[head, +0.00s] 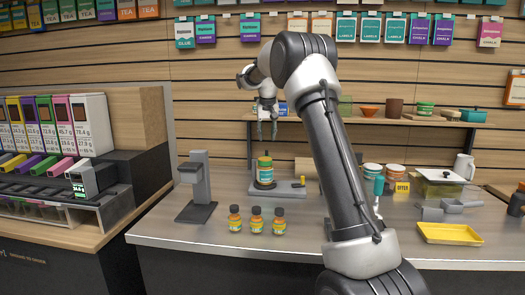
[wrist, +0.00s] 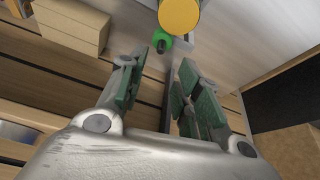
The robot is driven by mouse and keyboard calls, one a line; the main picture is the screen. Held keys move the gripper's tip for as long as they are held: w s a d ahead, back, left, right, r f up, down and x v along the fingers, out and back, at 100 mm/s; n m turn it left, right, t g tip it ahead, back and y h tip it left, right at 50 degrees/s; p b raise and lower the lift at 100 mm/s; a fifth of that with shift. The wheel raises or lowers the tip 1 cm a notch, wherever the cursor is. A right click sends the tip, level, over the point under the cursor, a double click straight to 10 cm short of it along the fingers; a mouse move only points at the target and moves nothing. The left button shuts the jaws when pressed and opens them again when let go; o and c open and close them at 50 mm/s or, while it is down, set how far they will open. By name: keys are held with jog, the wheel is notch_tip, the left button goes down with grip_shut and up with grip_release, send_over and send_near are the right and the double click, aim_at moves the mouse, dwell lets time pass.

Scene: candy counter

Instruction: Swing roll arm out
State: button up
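My gripper (head: 267,131) hangs fingers-down above the counter; its two green-padded fingers are apart with nothing between them. Below it, a green and yellow upright cylinder (head: 264,172) stands on a flat grey base (head: 285,191), with a gap below the fingertips. A small yellow knob (head: 303,181) sits at the base's right. In the wrist view, my open fingers (wrist: 161,70) point towards a yellow disc (wrist: 179,14) and a green knob with a dark tip (wrist: 163,43), both beyond the fingertips. I cannot tell which part is the roll arm.
Several small orange-labelled bottles (head: 256,220) stand in front of the base. A dark grey stand (head: 198,187) is to the left. A yellow tray (head: 450,233), scoops and jars (head: 395,171) are to the right. A shelf (head: 420,121) runs behind my arm.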

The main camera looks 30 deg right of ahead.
jog(key=x, duration=0.8)
jog(key=shift+s+f, duration=0.15)
jog(key=shift+f, duration=0.15)
grip_shut()
